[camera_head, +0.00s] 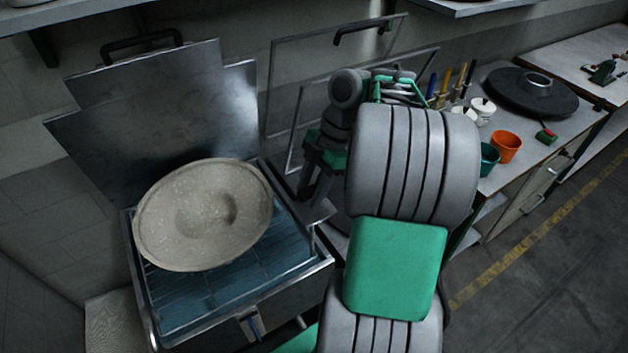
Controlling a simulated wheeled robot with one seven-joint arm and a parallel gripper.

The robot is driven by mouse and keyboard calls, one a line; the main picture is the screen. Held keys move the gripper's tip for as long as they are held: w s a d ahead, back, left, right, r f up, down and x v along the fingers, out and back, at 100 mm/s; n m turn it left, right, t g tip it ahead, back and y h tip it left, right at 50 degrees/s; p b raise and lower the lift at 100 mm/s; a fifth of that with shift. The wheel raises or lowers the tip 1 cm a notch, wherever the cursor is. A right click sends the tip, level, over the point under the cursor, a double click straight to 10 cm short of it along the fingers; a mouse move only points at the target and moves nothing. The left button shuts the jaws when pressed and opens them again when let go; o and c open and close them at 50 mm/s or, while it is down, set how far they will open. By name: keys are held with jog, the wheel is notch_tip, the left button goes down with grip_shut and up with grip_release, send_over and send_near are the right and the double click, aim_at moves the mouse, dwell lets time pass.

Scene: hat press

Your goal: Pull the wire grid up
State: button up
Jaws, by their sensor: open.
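The wire grid (180,294) shows as thin lines inside an open metal box (318,262) at left, against a blue-tinted inside. A wide, pale speckled hat (165,217) lies tilted over it and hides much of the grid's middle and back. My gripper (312,196) is open, just right of the box's back right corner. My arm partly hides it, and I see nothing between its fingers.
A raised metal lid (110,135) with a black handle stands behind the box. Thin metal frames (272,85) stand behind my arm. The bench at right holds an orange cup (507,147), a teal cup (488,160), white cups and a dark disc (520,95).

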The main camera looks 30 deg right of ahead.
jog(key=v, duration=0.4)
jog(key=shift+d+r, duration=0.15)
jog(key=shift+r, duration=0.1)
jog(key=w+a+f+m+t+h+b, duration=0.1)
jog(key=w+a+m+t+h+b, duration=0.15)
jog(key=a+m, duration=0.8)
jog(key=s+a+f+m+t+h+b, duration=0.1)
jog(key=s+a+f+m+t+h, duration=0.1)
jog(key=s+a+f+m, duration=0.2)
jog(key=s+a+m, duration=0.1)
jog(key=s+m, duration=0.1)
jog(key=m, duration=0.1)
jog(key=shift+a+b, duration=0.25)
jog(key=shift+b, duration=0.1)
dwell(0.7)
